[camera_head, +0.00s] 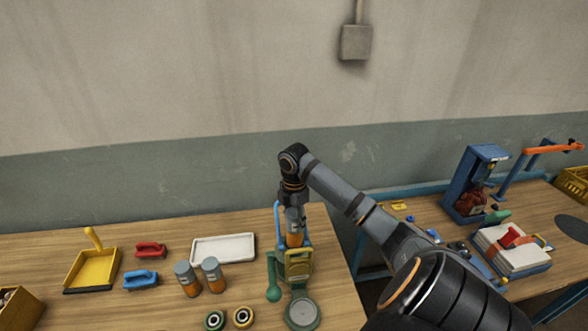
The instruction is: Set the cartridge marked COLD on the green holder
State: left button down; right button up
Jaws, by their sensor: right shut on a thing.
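My right gripper (293,207) points down and is shut on an orange cartridge with a grey top (295,238). It holds the cartridge at the yellow and blue device, and I cannot tell whether the two touch. Two similar orange cartridges with grey tops stand on the left table, one on the left (187,280) and one on the right (213,275). Their markings are too small to read, so I cannot tell which is COLD. The green holder (214,320), a small ring, lies at the front edge of the view, left of a yellow ring holder (243,317). My left gripper is not in view.
The yellow and blue device (298,265) has a green lever (273,292) and a round grey plate (302,313) in front.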

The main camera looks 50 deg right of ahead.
jog(key=shift+a+f, duration=0.2)
jog(key=shift+f, duration=0.05)
jog(key=shift+d, duration=0.1)
dwell(0.6)
jog(key=shift+f, duration=0.65)
dwell(0.5)
jog(key=o, duration=1.1)
jog(key=shift+o, duration=0.2)
